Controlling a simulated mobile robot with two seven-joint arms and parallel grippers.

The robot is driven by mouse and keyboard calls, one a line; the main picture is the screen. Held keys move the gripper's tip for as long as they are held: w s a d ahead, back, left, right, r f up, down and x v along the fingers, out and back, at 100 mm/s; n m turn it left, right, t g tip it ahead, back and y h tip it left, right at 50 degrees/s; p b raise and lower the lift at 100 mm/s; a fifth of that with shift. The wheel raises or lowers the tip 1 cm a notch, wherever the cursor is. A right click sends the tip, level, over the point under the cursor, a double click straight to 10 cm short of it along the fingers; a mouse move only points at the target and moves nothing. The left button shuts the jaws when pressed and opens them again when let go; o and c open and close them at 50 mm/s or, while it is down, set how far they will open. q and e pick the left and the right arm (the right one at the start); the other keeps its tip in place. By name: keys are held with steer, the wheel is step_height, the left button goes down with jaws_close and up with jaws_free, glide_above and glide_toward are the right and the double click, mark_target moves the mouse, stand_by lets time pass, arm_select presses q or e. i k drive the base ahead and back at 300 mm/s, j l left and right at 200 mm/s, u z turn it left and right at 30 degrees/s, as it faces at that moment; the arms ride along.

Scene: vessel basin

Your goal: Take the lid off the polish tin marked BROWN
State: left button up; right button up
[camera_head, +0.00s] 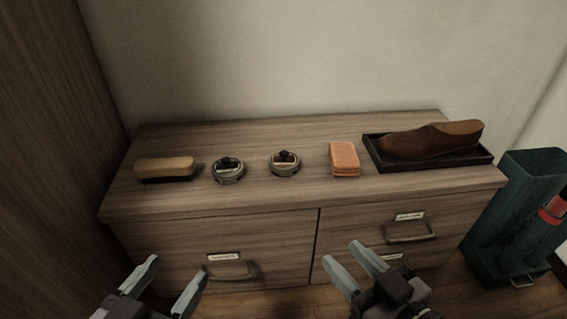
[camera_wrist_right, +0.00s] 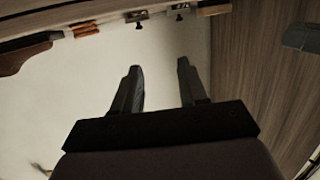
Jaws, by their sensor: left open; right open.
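Two round polish tins stand on the dresser top, a left tin (camera_head: 228,170) and a right tin (camera_head: 285,163). Each has a lid with a dark knob and a pale label. The label lettering is too small to read, so I cannot tell which is marked BROWN. My left gripper (camera_head: 177,266) is open and empty, in front of the dresser and below the left tin in the picture. My right gripper (camera_head: 341,252) is open and empty, in front of the drawers. Its spread fingers (camera_wrist_right: 159,66) also show in the right wrist view.
On the dresser top (camera_head: 250,199), a wooden brush (camera_head: 165,168) lies left of the tins. A folded orange cloth (camera_head: 344,158) and a brown shoe (camera_head: 430,140) on a dark tray (camera_head: 442,165) are to the right. A dark green bin (camera_head: 514,207) stands beside the dresser. A wooden panel (camera_head: 50,130) rises at left.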

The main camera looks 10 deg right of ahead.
mark_target(285, 161)
steer(key=i+l, duration=0.15)
steer(key=l, duration=0.25)
steer(key=i+l, duration=0.15)
steer(key=l, duration=0.25)
steer(key=i+l, duration=0.15)
steer(key=l, duration=0.25)
steer(key=i+l+u, duration=0.1)
steer(key=u, duration=0.95)
steer(key=k+l, duration=0.05)
